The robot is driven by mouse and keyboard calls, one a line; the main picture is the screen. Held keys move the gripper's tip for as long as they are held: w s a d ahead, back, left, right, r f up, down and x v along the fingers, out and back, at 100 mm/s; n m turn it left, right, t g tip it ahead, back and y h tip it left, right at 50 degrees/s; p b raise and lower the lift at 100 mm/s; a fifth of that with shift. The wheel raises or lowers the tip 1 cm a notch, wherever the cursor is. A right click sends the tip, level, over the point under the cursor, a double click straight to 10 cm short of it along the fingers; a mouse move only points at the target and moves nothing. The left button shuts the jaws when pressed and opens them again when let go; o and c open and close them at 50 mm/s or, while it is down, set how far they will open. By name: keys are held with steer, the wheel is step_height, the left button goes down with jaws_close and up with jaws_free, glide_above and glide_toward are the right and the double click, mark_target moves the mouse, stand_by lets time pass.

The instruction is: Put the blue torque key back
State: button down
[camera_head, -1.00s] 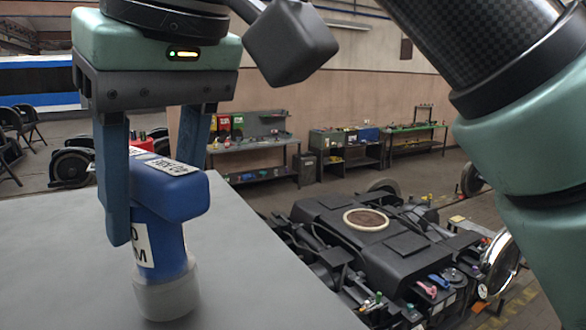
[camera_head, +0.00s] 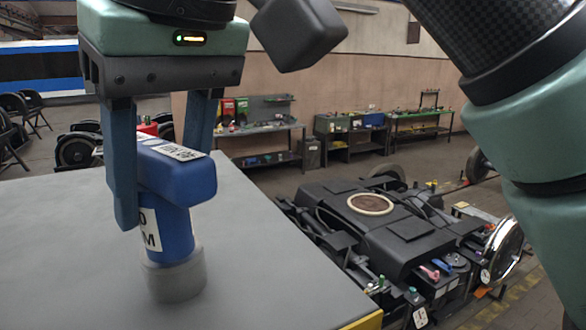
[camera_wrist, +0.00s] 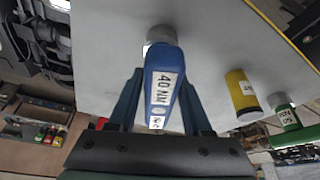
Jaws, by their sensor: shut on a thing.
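The blue torque key (camera_head: 178,180) is upright between the two fingers of my gripper (camera_head: 160,188), with a white label on its top and side. In the wrist view the key (camera_wrist: 161,72) shows a "40 NM" label, and my gripper (camera_wrist: 160,88) is shut on it. Its lower end is a grey cylinder (camera_head: 174,282) over the grey tabletop (camera_head: 60,260). I cannot tell whether it touches the top or sits in a holder. The near finger hides part of the key.
The wrist view shows a yellow key (camera_wrist: 241,92) and a green key (camera_wrist: 287,115) beside the blue one. A red object (camera_head: 148,128) shows behind the gripper. A dark bogie (camera_head: 385,225) stands beyond the table's right edge. Workbenches (camera_head: 265,133) line the far wall.

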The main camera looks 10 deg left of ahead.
steer(key=shift+c, duration=1.3)
jaws_free()
